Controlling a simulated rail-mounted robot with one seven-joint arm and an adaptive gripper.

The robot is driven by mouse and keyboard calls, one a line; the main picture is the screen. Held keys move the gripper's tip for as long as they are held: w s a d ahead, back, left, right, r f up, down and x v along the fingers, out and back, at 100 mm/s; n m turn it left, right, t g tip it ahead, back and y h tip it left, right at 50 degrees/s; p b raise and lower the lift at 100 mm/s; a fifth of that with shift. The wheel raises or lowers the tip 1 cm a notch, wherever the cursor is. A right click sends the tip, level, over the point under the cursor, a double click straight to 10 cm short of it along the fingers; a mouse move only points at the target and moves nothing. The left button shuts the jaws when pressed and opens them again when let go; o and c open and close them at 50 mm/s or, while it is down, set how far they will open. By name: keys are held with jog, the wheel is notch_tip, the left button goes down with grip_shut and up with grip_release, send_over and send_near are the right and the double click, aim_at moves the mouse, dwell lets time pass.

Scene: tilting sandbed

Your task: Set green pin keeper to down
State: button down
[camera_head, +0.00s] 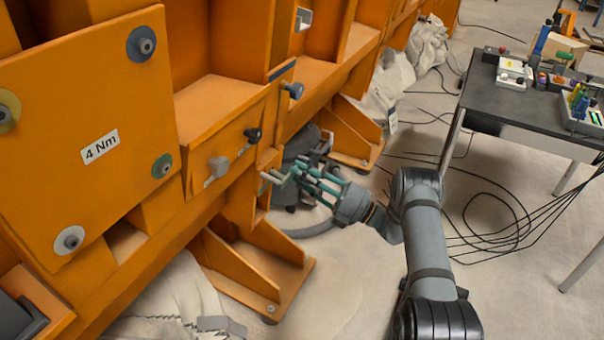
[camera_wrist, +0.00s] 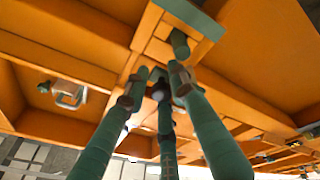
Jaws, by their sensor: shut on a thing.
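The green pin keeper shows in the wrist view as a green plate (camera_wrist: 200,18) with a short round green pin (camera_wrist: 180,44) sticking out of the orange frame. My gripper (camera_wrist: 160,76) has several teal fingers, and their tips are drawn together at this pin. The right fingertip overlaps the pin's end. In the head view my gripper (camera_head: 280,176) is at the orange frame's lower right edge, shut on the keeper. The fingers hide most of the keeper there, and I cannot tell whether it is up or down.
The orange frame (camera_head: 230,85) fills the left, with a panel marked "4 Nm" (camera_head: 100,147) and several knobs. An orange foot (camera_head: 260,270) stands below my gripper. A dark table (camera_head: 520,105) with tools is at the right. Cables lie on the open floor between.

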jog(key=c, duration=1.8)
grip_release()
jog(key=shift+s+f+g, duration=0.25)
jog(key=shift+f+g, duration=0.05)
jog(key=shift+c, duration=0.2)
jog(key=shift+o, duration=0.9)
jog(key=shift+r, duration=0.2)
jog(key=v, duration=0.8)
